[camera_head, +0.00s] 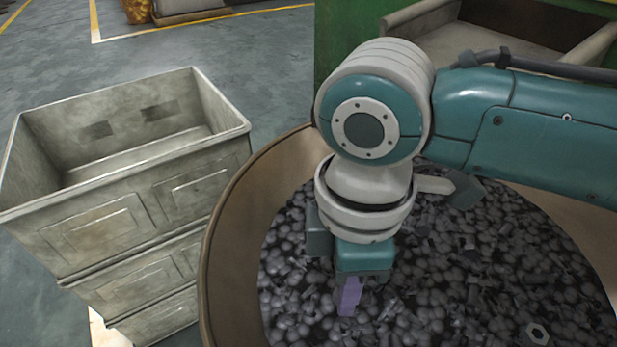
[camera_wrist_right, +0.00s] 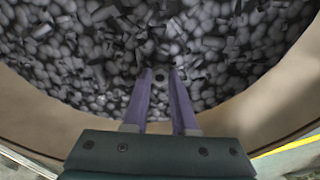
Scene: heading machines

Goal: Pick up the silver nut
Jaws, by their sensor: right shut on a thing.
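My right gripper (camera_head: 348,305) reaches down into a large round bin full of small dark grey parts. In the right wrist view its two purple fingers (camera_wrist_right: 160,80) are shut on a small grey nut (camera_wrist_right: 160,75) with a dark hole, held between the fingertips. The fingers hide this nut in the head view. My left gripper is not in view.
The round bin's tan wall (camera_head: 226,265) curves close around the left of my right gripper. A stack of grey crates (camera_head: 110,215), the top one open and apparently empty, stands left of the bin. A green machine (camera_head: 350,30) stands behind.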

